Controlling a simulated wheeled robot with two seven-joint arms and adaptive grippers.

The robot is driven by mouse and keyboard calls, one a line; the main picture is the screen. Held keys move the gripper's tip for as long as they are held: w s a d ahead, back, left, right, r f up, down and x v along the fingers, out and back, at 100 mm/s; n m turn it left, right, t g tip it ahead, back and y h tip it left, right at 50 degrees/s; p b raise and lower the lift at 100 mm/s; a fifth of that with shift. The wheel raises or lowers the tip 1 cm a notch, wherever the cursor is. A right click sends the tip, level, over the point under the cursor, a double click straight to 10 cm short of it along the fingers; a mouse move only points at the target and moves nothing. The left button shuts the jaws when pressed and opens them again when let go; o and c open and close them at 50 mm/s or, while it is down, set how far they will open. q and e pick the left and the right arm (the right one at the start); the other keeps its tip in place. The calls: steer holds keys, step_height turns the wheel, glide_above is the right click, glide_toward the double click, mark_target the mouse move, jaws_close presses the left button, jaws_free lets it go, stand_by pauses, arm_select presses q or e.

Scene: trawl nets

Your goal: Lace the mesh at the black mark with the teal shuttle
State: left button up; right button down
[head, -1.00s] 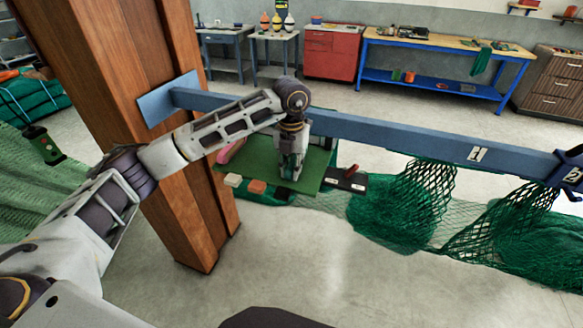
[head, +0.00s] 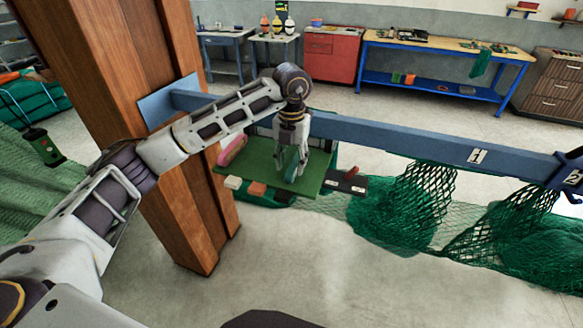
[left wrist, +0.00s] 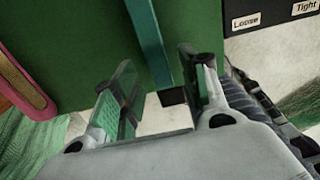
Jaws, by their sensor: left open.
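The teal shuttle (left wrist: 148,38) lies on a green board (head: 262,160) under my left arm. My left gripper (head: 297,177) points down over the right part of this board. In the left wrist view its open fingers (left wrist: 156,82) stand on either side of the shuttle's near end, apart from it as far as I can see. Green mesh (head: 428,190) hangs in bunches from the blue beam at the right. I cannot make out a black mark on the mesh. My right gripper is not in view.
A pink-edged piece (head: 232,150) lies at the board's left. White and orange blocks (head: 257,189) sit at its front edge. A black tray (head: 346,183) labelled Loose and Tight stands right of it. The blue beam (head: 400,137) and wooden post (head: 150,110) are close to my arm.

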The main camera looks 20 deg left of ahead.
arm_select(q)
step_height(320, 180, up, 8)
steer(key=shift+r, duration=0.25)
stand_by(0.8)
